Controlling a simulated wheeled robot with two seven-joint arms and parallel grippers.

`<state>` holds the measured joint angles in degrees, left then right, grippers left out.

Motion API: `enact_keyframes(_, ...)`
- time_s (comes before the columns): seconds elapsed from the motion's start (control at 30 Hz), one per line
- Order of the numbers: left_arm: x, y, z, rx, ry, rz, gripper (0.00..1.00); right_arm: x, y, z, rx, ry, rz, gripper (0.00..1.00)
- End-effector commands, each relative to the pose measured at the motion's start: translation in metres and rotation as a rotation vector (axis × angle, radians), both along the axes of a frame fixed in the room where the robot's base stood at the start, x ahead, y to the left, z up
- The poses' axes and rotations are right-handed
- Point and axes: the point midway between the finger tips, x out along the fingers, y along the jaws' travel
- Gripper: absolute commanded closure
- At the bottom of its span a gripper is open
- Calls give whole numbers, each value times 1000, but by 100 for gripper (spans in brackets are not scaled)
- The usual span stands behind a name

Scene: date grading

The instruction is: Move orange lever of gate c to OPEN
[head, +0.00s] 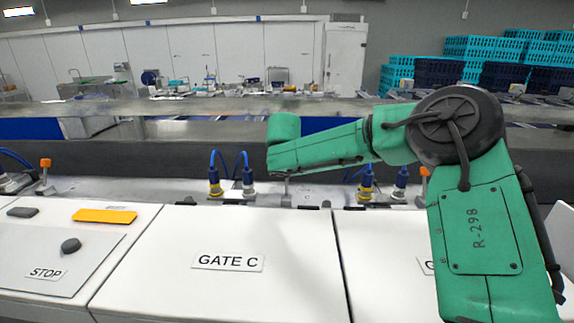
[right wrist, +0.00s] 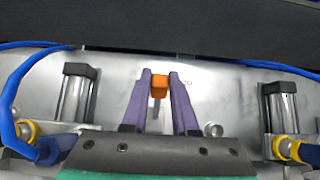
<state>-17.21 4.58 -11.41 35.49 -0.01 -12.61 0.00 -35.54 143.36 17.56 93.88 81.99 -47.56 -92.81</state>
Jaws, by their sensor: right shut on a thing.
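The orange lever (right wrist: 159,86) of gate C shows in the right wrist view, standing out from a metal plate between two cylinders. My right gripper (right wrist: 159,80) has its two purple fingers on either side of the orange knob, shut on it. In the head view my green right arm (head: 330,146) reaches in from the right over the gate C box (head: 222,290), and it hides the lever and the gripper's fingers. The GATE C label (head: 228,262) faces me on the white box. My left gripper is in neither view.
Blue hoses and yellow-collared fittings (head: 215,188) stand left of my arm, with more on its right. Another orange lever (head: 45,163) is at the far left. A STOP panel (head: 60,255) lies left of gate C.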

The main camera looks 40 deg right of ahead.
Motion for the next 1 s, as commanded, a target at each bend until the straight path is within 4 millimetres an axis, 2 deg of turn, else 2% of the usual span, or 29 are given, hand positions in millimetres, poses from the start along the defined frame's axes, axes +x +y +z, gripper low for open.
enact_keyframes(0.13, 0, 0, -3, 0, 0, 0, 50, -1, 0, -2, -4, -2, -1, 100)
enact_keyframes(0.23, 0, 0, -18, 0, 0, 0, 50, -3, 1, -6, -27, -30, -1, 100)
enact_keyframes(0.5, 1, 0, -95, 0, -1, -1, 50, -23, 17, -8, -185, -241, 2, 100)
enact_keyframes(0.63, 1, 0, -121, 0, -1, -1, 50, -32, 24, -4, -254, -333, -1, 100)
enact_keyframes(0.77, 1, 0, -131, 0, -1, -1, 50, -37, 28, 2, -293, -383, -1, 100)
enact_keyframes(1.0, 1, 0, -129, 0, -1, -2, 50, -38, 29, 8, -300, -396, -1, 100)
